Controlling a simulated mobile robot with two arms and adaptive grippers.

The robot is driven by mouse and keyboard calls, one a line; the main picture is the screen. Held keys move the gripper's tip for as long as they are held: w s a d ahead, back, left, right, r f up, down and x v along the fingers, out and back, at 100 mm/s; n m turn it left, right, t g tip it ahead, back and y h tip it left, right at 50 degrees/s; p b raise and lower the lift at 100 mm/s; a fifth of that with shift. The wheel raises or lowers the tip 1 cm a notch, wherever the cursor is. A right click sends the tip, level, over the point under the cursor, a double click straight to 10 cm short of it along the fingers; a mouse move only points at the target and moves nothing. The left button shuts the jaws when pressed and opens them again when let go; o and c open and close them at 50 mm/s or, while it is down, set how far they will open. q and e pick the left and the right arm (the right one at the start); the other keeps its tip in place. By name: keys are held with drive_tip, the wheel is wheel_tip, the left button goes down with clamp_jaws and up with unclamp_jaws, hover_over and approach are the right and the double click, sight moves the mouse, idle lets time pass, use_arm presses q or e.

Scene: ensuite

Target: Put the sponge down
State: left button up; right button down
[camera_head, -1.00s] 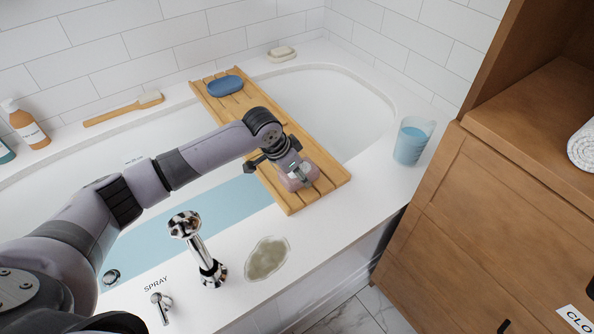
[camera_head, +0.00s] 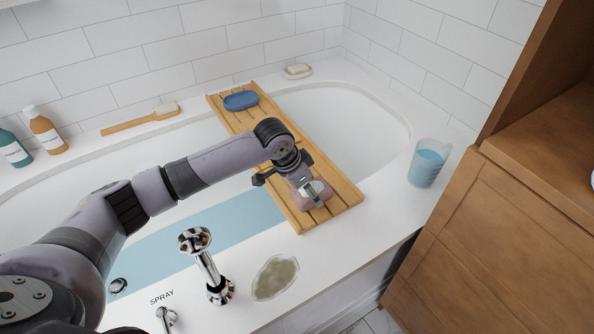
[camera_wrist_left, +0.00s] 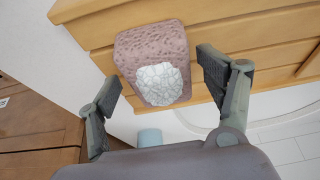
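The sponge (camera_wrist_left: 153,50) is a pinkish, pitted block with a white, cracked-looking patch on one face. It rests on the near end of the wooden bath tray (camera_head: 345,193). In the head view the sponge (camera_head: 312,196) is partly hidden behind my left gripper (camera_head: 298,188). In the left wrist view my left gripper (camera_wrist_left: 160,90) has its two fingers wide apart, with the sponge between and beyond them, touching neither finger. My right gripper is in neither view.
A blue dish (camera_head: 241,100) sits at the tray's far end. A cup of blue liquid (camera_head: 428,163) stands on the right rim. A chrome spray tap (camera_head: 207,265) and a murky patch (camera_head: 275,278) are at the near rim. A wooden cabinet (camera_head: 480,220) is at right.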

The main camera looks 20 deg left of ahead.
use_arm(q)
drive_tip(key=p+v, duration=0.2)
drive_tip(key=v, duration=0.8)
drive_tip(key=shift+r, duration=0.3)
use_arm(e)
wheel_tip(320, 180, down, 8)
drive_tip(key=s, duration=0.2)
use_arm(q)
drive_tip(key=shift+d+f, duration=0.1)
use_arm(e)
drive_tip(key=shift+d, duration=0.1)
